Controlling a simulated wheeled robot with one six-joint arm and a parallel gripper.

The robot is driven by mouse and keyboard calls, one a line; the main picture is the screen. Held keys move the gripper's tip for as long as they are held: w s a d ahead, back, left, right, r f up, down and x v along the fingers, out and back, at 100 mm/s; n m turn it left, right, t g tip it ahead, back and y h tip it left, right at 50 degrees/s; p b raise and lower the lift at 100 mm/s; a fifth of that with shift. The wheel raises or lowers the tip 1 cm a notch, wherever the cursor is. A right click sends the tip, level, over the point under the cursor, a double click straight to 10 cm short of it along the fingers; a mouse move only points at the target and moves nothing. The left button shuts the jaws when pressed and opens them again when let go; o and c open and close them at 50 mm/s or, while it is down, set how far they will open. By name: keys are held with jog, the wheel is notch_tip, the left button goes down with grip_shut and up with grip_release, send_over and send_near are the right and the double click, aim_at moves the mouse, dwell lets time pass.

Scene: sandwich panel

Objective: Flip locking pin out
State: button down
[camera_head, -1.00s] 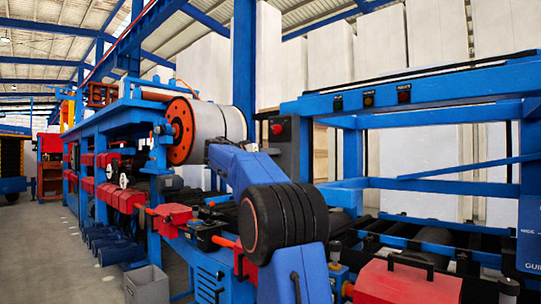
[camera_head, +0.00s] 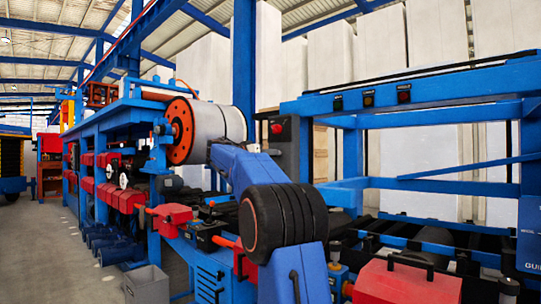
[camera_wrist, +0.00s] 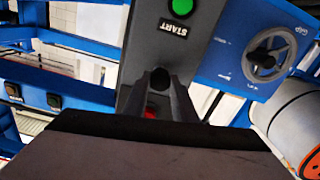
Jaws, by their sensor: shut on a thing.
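My gripper (camera_wrist: 160,82) shows in the wrist view as dark fingers close together in front of a dark grey control panel (camera_wrist: 200,52). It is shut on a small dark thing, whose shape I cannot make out. I cannot pick out the locking pin for certain in either view. In the head view, my gripper is hidden behind my blue arm.
The panel has a green START button (camera_wrist: 180,7). A blue plate with a handwheel (camera_wrist: 267,56) stands to the right of it, above an orange-rimmed roll (camera_wrist: 297,118). Blue frame beams (camera_wrist: 62,87) lie on the left. The head view shows the roll (camera_head: 215,122) near my arm.

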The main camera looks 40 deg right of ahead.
jog(key=shift+s+a, duration=0.1)
jog(key=shift+a, duration=0.75)
jog(key=c, duration=1.5)
grip_release()
jog(key=shift+a, duration=0.2)
jog(key=shift+o, duration=0.2)
jog(key=s+a, duration=0.1)
jog(key=a, duration=1.6)
jog(key=shift+s+a, duration=0.15)
jog(key=shift+s, duration=0.15)
